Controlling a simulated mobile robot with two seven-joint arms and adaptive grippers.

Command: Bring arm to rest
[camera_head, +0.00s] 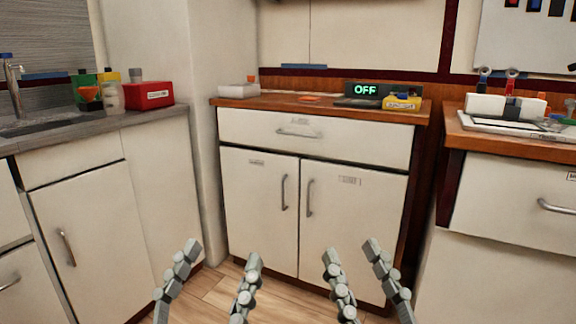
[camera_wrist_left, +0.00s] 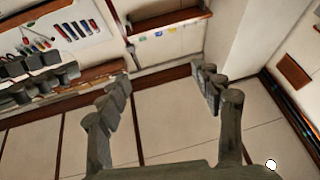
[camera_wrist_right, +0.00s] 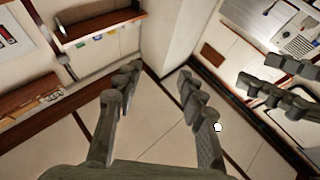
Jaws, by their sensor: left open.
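My left gripper (camera_head: 221,254) is at the bottom of the head view, left of centre, with its two fingers spread and nothing between them. My right gripper (camera_head: 351,250) is beside it, right of centre, also with its fingers apart and empty. The two grippers do not touch. Both are seen in front of the lower doors of the white cabinet (camera_head: 259,215). In the left wrist view the left gripper's fingers (camera_wrist_left: 162,80) are apart. In the right wrist view the right gripper's fingers (camera_wrist_right: 158,76) are apart.
The cabinet's wooden top holds an "OFF" display (camera_head: 365,89), a yellow box (camera_head: 402,103) and a white box (camera_head: 238,90). A grey sink counter (camera_head: 150,115) with a red box (camera_head: 148,96) stands left. Another wooden-topped cabinet (camera_head: 510,195) stands right. Wood floor (camera_head: 222,290) shows below.

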